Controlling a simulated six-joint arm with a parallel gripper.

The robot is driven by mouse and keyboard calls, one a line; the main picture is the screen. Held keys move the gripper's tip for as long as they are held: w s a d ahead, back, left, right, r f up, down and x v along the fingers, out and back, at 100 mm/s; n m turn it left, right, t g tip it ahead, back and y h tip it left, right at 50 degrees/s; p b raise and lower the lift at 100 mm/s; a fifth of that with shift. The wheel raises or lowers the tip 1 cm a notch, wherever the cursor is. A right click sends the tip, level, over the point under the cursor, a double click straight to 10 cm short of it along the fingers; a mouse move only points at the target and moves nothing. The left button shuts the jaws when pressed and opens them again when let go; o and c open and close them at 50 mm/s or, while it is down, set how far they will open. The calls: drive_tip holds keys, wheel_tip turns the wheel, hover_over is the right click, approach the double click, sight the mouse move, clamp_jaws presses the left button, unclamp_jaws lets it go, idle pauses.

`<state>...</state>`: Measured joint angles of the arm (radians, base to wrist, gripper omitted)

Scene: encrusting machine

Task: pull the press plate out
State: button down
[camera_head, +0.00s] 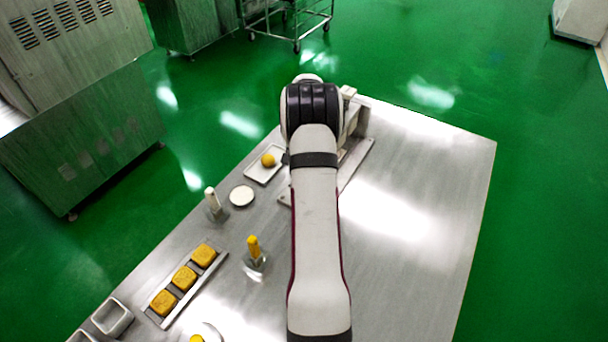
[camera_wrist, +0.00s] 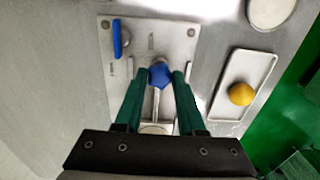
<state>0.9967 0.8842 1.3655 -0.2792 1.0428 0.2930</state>
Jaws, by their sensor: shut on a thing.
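In the wrist view, my gripper (camera_wrist: 160,76) has its two green fingers closed on a blue knob (camera_wrist: 160,75). A thin metal rod (camera_wrist: 156,103) runs from the knob down the picture between the fingers. The knob sits over a pale metal plate (camera_wrist: 178,36) with bolt holes. I cannot tell which part is the press plate itself; the lower part is hidden by my gripper. A second blue handle (camera_wrist: 118,38) stands at the plate's left.
A white tray (camera_wrist: 222,95) with a yellow ball (camera_wrist: 241,94) lies right of the device in the wrist view. In the head view, a white disc (camera_head: 241,195), upright tools and a rack (camera_head: 157,319) of yellow cakes stand left. The table's right side (camera_head: 420,220) is clear.

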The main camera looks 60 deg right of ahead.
drive_tip(key=shift+a+r, duration=0.1)
drive_tip(key=shift+a, duration=0.05)
idle(0.8)
drive_tip(key=a, duration=1.2)
drive_tip(key=shift+a, duration=0.1)
drive_tip(key=c, duration=0.5)
unclamp_jaws()
wheel_tip(320, 180, up, 16)
